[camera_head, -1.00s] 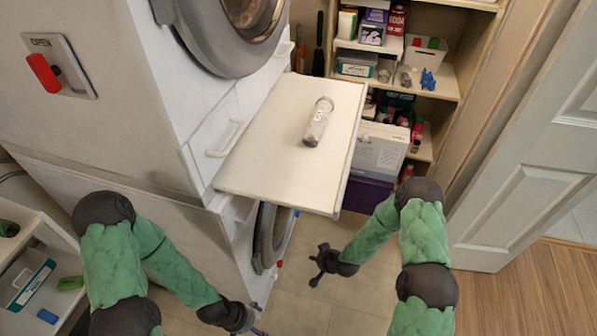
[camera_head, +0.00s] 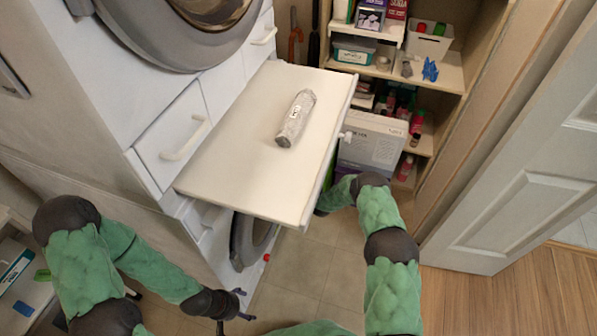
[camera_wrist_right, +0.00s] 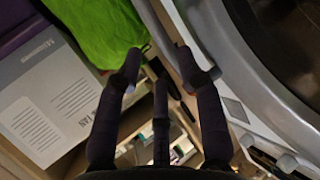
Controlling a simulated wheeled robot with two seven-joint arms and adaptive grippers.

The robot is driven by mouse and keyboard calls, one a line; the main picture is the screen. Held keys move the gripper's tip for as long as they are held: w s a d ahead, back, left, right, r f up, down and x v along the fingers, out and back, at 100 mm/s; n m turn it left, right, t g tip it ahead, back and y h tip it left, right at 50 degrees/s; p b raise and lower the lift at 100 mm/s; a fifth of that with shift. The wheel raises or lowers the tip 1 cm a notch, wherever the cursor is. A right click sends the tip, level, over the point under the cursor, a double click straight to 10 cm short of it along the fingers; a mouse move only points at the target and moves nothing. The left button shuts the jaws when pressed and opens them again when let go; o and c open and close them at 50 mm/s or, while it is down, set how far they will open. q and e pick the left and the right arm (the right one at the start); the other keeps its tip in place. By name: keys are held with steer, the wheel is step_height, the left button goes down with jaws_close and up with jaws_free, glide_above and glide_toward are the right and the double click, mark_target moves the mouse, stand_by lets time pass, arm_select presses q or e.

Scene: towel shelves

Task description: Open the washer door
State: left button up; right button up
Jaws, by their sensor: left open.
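The lower machine's round grey door (camera_head: 243,240) shows partly below the pull-out shelf and looks closed. Its dark glass and grey ring (camera_wrist_right: 285,45) fill the upper right of the right wrist view. My left gripper (camera_head: 238,303) is open and empty, low in front of the machine and apart from the door. My right gripper (camera_wrist_right: 160,65) has its dark fingers spread with nothing between them, close to the machine's white front at the door's left side. I cannot tell whether a finger touches it. In the head view the right gripper is hidden behind the shelf.
A white pull-out shelf (camera_head: 240,160) holding a silver cylinder (camera_head: 296,118) juts out above the lower door. An upper round door (camera_head: 190,40) is above it. A grey-white box (camera_wrist_right: 45,95) and green cloth (camera_wrist_right: 100,30) are left of my right gripper. Floor (camera_head: 310,270) is clear.

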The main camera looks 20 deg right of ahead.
steer(key=shift+b+x, duration=1.55)
steer(key=shift+x, duration=2.05)
steer(key=shift+s, duration=0.1)
jaws_close()
